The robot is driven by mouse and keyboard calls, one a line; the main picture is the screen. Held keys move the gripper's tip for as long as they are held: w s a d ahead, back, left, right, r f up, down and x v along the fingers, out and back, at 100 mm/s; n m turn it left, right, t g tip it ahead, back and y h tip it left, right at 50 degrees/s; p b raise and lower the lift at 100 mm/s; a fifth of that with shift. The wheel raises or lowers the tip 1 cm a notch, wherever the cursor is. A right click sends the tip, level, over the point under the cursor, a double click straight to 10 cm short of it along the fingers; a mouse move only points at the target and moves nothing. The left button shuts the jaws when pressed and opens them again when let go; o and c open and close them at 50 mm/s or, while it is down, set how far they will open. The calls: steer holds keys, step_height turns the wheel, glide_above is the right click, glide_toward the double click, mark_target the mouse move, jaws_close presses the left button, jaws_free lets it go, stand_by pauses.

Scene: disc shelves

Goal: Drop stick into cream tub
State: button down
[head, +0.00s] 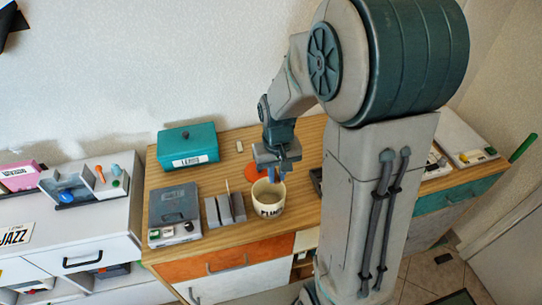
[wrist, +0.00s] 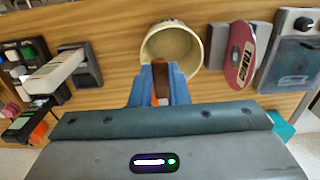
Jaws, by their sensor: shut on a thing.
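The cream tub (head: 269,211) stands on the wooden top with dark lettering on its front. It also shows in the wrist view (wrist: 146,52), with its open mouth just beyond my fingertips. My gripper (head: 277,173) is over the tub's back side in the head view. In the wrist view its blue fingers (wrist: 160,80) are shut on a small brown piece, the stick (wrist: 160,72). Most of the stick is hidden between the fingers. I cannot tell how far its end reaches over the rim.
A grey rack (head: 225,208) holding a red disc (wrist: 238,55) stands beside the tub. A grey player (head: 175,205) and a teal box (head: 188,146) are farther left. An orange round shape (head: 256,174) lies behind the tub.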

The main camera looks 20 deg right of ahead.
mark_target(277, 181)
steer(key=shift+w+f, duration=0.1)
steer(key=shift+f, duration=0.05)
steer(key=shift+f+b, duration=0.6)
step_height(277, 181, down, 4)
steer(key=b, duration=0.3)
steer(key=shift+f, duration=0.25)
steer(key=c, duration=1.3)
jaws_free()
steer(key=shift+r, duration=0.15)
step_height(277, 181, up, 14)
steer(key=shift+f+b, duration=0.2)
steer(key=shift+b, duration=0.3)
